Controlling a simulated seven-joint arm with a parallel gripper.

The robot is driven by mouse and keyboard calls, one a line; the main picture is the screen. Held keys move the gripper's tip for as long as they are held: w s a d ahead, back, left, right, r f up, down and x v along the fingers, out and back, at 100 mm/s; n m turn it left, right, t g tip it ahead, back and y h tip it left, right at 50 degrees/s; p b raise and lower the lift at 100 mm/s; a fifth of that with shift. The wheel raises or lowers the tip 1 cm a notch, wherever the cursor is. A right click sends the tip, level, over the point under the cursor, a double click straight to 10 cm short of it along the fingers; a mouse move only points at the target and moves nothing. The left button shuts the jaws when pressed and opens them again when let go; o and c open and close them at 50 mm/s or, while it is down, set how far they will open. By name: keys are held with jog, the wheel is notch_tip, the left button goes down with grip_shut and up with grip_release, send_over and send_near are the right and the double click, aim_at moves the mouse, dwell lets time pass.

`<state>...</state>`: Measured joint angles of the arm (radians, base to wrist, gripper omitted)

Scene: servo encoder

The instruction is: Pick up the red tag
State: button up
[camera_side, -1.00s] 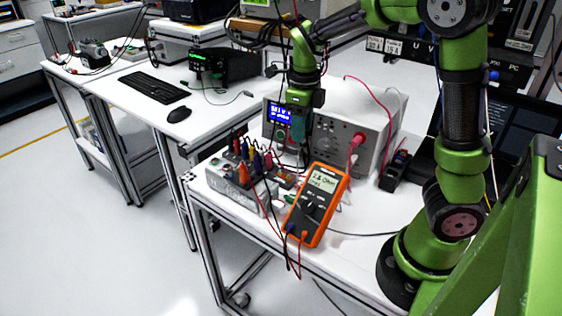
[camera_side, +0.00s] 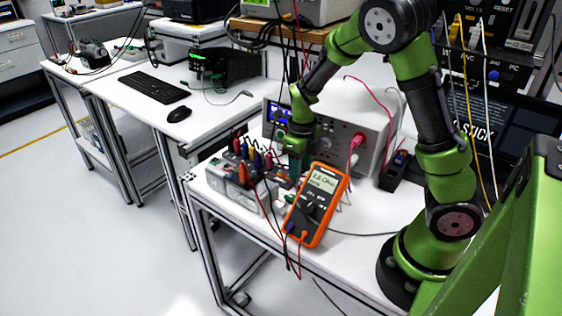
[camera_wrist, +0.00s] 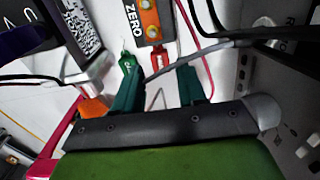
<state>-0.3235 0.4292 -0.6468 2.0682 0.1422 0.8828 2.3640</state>
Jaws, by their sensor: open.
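A small red piece that looks like the red tag (camera_wrist: 160,60) lies on the white surface in the wrist view, just below an orange-and-black part. My gripper (camera_wrist: 158,82) is open, with its two green fingers apart. The red piece shows beyond and between the fingertips, and nothing is held. In the side view my gripper (camera_side: 297,168) is low over the bench, behind the orange multimeter. I cannot make out the red tag clearly there.
The orange multimeter (camera_side: 317,203) stands in front of my gripper. A grey box with coloured plugs (camera_side: 233,186) is to its left, and a white instrument (camera_side: 373,132) is close behind. A grey cable (camera_wrist: 190,52) crosses near the fingertips.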

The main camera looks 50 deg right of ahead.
notch_tip(320, 180, down, 5)
jog(key=shift+s+a+r, duration=0.1)
jog(key=shift+s, duration=0.05)
grip_shut()
